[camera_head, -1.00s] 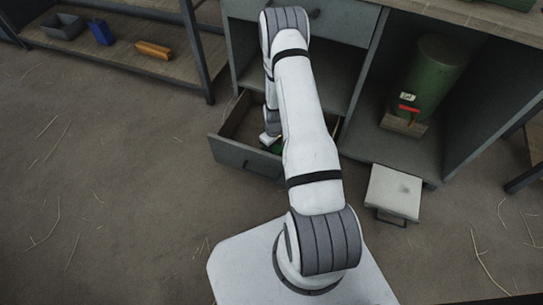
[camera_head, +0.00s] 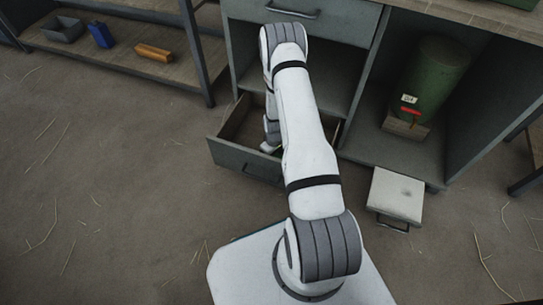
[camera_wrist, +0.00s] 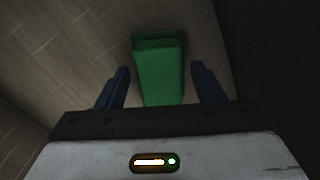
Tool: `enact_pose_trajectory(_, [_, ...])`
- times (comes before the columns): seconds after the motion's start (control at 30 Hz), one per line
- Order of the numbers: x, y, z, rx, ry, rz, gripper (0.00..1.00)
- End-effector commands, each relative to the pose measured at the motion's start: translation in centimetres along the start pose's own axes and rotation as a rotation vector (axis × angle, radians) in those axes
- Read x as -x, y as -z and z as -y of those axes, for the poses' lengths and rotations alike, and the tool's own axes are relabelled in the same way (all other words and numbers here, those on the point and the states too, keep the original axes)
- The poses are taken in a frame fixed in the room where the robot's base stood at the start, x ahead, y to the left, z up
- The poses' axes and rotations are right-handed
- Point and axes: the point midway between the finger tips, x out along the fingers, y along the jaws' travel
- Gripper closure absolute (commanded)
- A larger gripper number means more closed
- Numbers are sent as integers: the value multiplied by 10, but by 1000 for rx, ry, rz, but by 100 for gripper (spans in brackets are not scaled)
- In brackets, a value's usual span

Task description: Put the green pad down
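The green pad (camera_wrist: 160,75) shows in the wrist view between the two blue fingers of my gripper (camera_wrist: 161,68). A narrow gap is visible on each side of the pad, so the fingers are open and not pressed on it. The pad appears to lie on the wooden floor (camera_wrist: 75,50) of the drawer. In the head view my arm reaches down into the open drawer (camera_head: 240,162).
A dark wall (camera_wrist: 265,60) is close on the right in the wrist view. A green cylinder (camera_head: 437,80) stands in the right cabinet bay. A pale box with a handle (camera_head: 397,194) is on the floor. A shelf with a blue block (camera_head: 102,33) is at left.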

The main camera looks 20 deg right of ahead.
Motion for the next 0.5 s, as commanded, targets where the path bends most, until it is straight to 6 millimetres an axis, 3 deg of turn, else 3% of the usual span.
enact_pose_trajectory(0.27, [3,0,0,-1,0,0,39])
enact_pose_trajectory(0.5, [45,1,-1,-1,-2,-2,39])
